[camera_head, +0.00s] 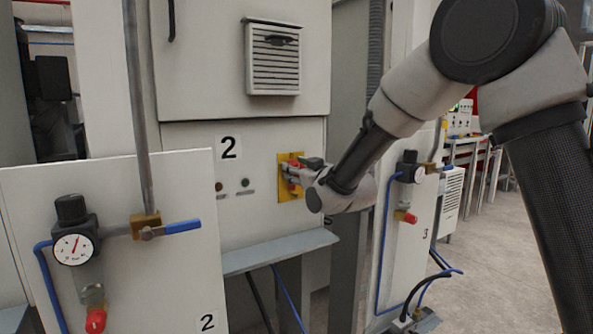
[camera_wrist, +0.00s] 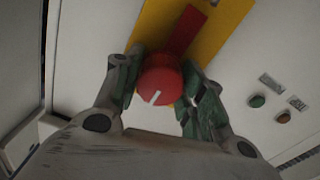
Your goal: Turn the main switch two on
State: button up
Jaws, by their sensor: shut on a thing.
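In the head view the gripper hides most of the knob. In the wrist view the fingers (camera_wrist: 163,88) flank the knob.
Two small buttons (camera_head: 245,183) sit left of the switch. A grey ledge (camera_head: 280,250) juts out below it. A front panel with a pressure gauge (camera_head: 75,247) and blue-handled valve (camera_head: 182,228) stands at left. Another gauge panel (camera_head: 408,225) is at right. Open floor lies further right.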

jog(key=shift+m, duration=0.3)
jog(key=m, duration=0.8)
jog(key=shift+m, duration=0.3)
jog(key=m, duration=0.4)
jog(key=shift+d, duration=0.1)
jog(key=m, duration=0.4)
jog(key=shift+f, duration=0.1)
jog(key=shift+m, duration=0.4)
jog(key=o, duration=1)
